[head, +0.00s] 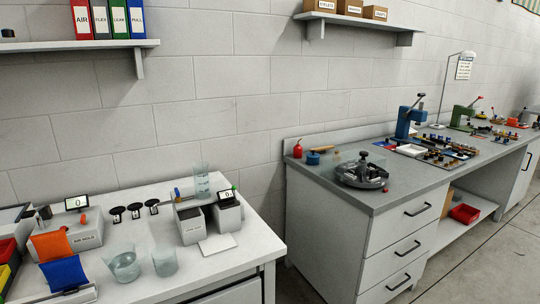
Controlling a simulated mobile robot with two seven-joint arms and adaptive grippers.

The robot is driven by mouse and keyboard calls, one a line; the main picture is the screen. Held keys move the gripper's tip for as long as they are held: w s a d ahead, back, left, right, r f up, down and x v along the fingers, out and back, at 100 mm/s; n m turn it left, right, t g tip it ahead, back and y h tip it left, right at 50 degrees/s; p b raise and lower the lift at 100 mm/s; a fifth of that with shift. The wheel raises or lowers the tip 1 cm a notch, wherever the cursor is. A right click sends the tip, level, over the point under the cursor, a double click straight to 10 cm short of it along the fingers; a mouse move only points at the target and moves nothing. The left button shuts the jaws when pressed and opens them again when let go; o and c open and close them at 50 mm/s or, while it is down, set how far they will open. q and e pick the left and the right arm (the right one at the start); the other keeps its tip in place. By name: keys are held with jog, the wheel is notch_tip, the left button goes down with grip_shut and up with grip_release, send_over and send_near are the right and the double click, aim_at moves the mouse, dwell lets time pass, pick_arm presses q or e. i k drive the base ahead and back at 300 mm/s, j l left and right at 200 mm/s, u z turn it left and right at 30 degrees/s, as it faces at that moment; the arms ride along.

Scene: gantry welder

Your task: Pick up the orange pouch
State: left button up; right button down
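The orange pouch (50,244) is on the white table at the lower left of the head view. It leans tilted in front of a grey box labelled AIR HOLD (90,237). A blue pouch (64,273) is close in front of it, slightly to the right, and also looks tilted. Neither of my grippers shows in the head view.
Two clear beakers (124,266) stand right of the pouches. Red and yellow bins (8,262) are at the left edge. Two grey bins (190,222) and a tall clear cylinder (202,183) stand farther right. The white table (215,263) is bare at its front right.

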aim_at(53, 245)
jog(key=u, duration=1.4)
